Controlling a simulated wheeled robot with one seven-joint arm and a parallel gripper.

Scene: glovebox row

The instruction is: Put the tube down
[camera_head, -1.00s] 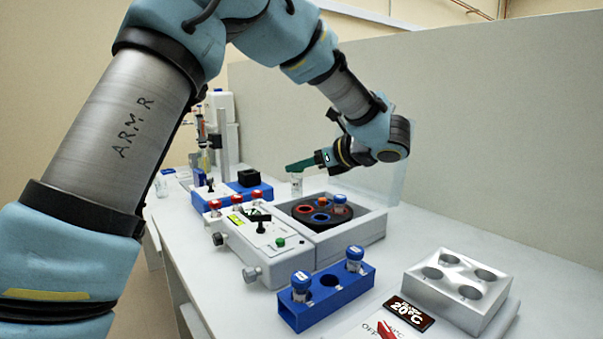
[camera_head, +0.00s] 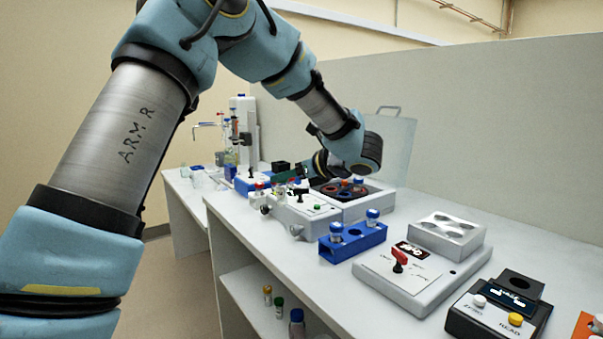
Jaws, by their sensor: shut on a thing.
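My gripper (camera_head: 291,173), with dark green fingers, hangs above the white device with red-capped vials, left of the open centrifuge (camera_head: 375,207). It is shut on the tube, which is too small and crowded by the things behind it to make out clearly. I cannot tell whether the tube touches anything below. The centrifuge rotor holds a blue-capped tube (camera_head: 358,181).
A heater with a red switch (camera_head: 399,258) and a silver block (camera_head: 446,236) stands right of the rack. A black reader (camera_head: 497,310) is at the front right. The centrifuge's clear lid (camera_head: 390,145) stands raised. Glassware and a stand (camera_head: 245,130) are at the back left. Small bottles sit on a lower shelf.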

